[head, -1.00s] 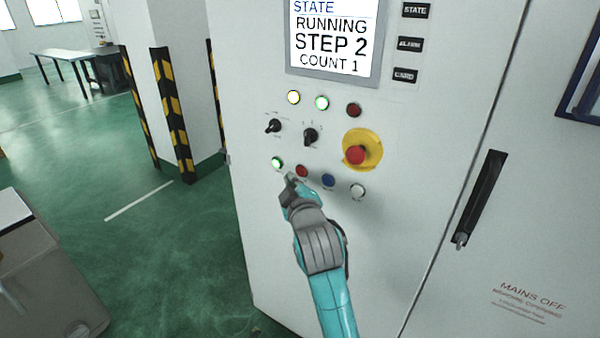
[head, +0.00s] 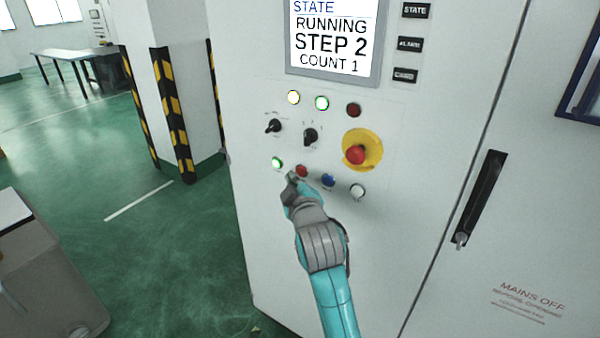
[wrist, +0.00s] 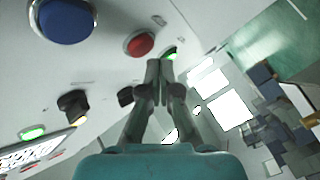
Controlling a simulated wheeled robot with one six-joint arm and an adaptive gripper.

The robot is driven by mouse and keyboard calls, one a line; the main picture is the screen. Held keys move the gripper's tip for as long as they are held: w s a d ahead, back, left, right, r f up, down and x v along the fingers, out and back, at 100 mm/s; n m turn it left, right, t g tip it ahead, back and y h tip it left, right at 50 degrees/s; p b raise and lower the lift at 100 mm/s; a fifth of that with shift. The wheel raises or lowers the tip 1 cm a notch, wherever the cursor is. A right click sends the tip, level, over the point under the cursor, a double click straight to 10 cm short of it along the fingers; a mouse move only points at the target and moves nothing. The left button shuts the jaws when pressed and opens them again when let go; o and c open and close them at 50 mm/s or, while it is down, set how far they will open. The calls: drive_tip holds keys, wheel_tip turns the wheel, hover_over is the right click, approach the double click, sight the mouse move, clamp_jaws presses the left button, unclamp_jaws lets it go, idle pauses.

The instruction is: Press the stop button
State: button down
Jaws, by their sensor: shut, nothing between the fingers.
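The small red button (head: 302,171) sits in the lower row of the white cabinet's panel, between a lit green button (head: 277,163) and a blue button (head: 328,180). My gripper (head: 291,178) is shut and empty, its tips just below and left of the red button in the head view. In the wrist view the shut fingertips (wrist: 158,66) are beside the red button (wrist: 140,44), with the green button (wrist: 169,53) partly hidden behind them. I cannot tell whether the tips touch the panel. The screen (head: 333,37) reads RUNNING, STEP 2, COUNT 1.
A large red mushroom button (head: 355,155) on a yellow plate is up and right of the gripper. Two black selector knobs sit above the button row, and a white button (head: 357,191) ends it. A black door handle (head: 482,200) is at right.

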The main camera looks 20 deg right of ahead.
drive_tip(key=shift+w+d, duration=0.1)
drive_tip(key=shift+d, duration=0.05)
idle(0.5)
drive_tip(key=shift+w+d, duration=0.15)
drive_tip(key=shift+d, duration=0.05)
drive_tip(key=shift+w+d, duration=0.25)
drive_tip(key=shift+d, duration=0.1)
idle(0.9)
drive_tip(key=shift+s+a, duration=0.1)
drive_tip(key=shift+a, duration=0.05)
drive_tip(key=shift+s+a, duration=0.4)
drive_tip(key=shift+a, duration=0.15)
drive_tip(key=shift+a, duration=0.1)
drive_tip(key=shift+s+a, duration=0.75)
drive_tip(key=shift+a, duration=0.25)
drive_tip(key=shift+s+a, duration=0.75)
drive_tip(key=shift+a, duration=0.2)
